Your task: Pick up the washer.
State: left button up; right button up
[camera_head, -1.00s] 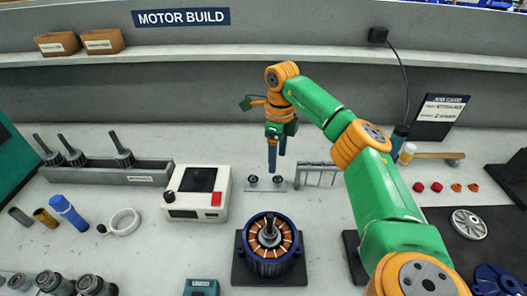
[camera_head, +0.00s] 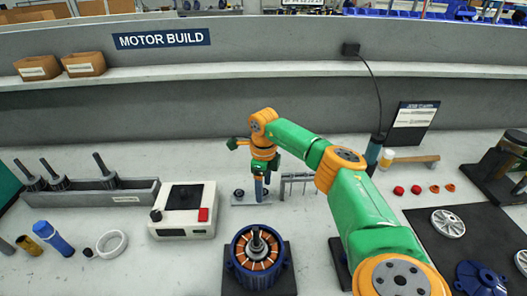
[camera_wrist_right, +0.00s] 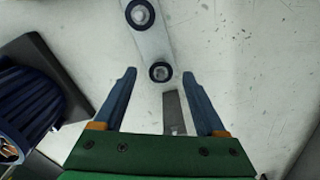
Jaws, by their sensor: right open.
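Two dark rings with pale centres sit on a small light plate (camera_head: 243,201). I cannot tell for sure which, if either, is the washer. In the right wrist view the nearer ring (camera_wrist_right: 160,72) lies just beyond my fingertips and the other ring (camera_wrist_right: 140,14) is at the top edge. In the head view the left ring (camera_head: 239,193) shows, and the other is hidden behind my finger. My right gripper (camera_head: 262,196) points down close over the plate's right end. In the right wrist view my right gripper (camera_wrist_right: 160,75) is open and empty. My left gripper is not in view.
A small metal rack (camera_head: 298,183) stands just right of the gripper. The blue motor stator (camera_head: 257,256) is in front. A white box with a red button (camera_head: 184,210) is to the left. A white ring (camera_head: 112,243) lies farther left. Bare bench shows around the plate.

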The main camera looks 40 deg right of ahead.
jog(key=shift+w+f, duration=0.1)
jog(key=shift+f, duration=0.1)
jog(key=c, duration=1.1)
jog(key=shift+r, duration=0.55)
jog(key=r, duration=0.1)
jog(key=r+b, duration=0.1)
jog(key=r, duration=0.1)
jog(key=shift+a+r, duration=0.2)
jog(key=shift+a, duration=0.15)
jog(key=s+a+r, duration=0.3)
jog(key=a+r, duration=0.6)
jog(key=a, duration=0.3)
jog(key=shift+s+a, duration=0.4)
